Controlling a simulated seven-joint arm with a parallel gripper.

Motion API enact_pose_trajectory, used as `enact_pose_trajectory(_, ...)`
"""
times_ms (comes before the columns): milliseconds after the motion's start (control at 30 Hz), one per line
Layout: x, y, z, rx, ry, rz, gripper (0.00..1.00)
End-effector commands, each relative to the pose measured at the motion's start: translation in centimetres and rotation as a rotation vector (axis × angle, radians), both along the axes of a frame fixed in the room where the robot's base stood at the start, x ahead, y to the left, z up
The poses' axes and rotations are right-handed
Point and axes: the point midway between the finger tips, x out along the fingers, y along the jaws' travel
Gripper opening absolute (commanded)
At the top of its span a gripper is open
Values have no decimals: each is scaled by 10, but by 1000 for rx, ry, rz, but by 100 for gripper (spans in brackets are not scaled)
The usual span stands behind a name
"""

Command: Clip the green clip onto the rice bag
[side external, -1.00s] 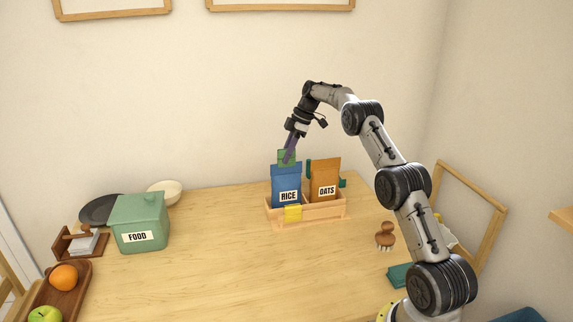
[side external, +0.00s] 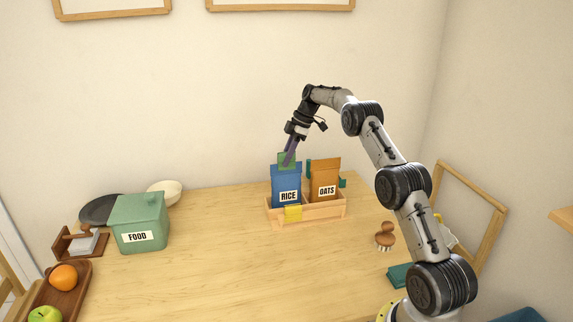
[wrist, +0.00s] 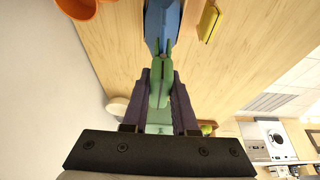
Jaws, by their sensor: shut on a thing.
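The blue rice bag (side external: 286,183) stands upright in the left part of a wooden holder (side external: 318,216). It also shows at the top of the wrist view (wrist: 162,20). My gripper (side external: 289,160) is above the rice bag's top edge, shut on the green clip (side external: 284,157). In the wrist view the green clip (wrist: 159,72) sits between the two purple fingers, its far end at the top of the blue bag. The clip overlaps the bag's top edge; I cannot tell how far its jaws go around it.
The orange oats bag (side external: 325,180) stands right beside the rice bag. A yellow clip (side external: 293,213) is on the holder's front. A green food canister (side external: 140,224) stands left, a brush (side external: 385,236) right. The table's middle is clear.

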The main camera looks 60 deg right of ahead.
Motion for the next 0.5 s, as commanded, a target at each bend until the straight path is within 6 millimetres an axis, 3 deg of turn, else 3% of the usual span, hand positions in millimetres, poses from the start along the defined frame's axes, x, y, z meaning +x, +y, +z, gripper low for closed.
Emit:
enact_pose_trajectory(433, 0, 0, -10, 1, 1, 0, 0)
enact_pose_trajectory(467, 0, 0, -10, 0, 0, 0, 28)
enact_pose_trajectory(500, 0, 0, -10, 0, 0, 0, 35)
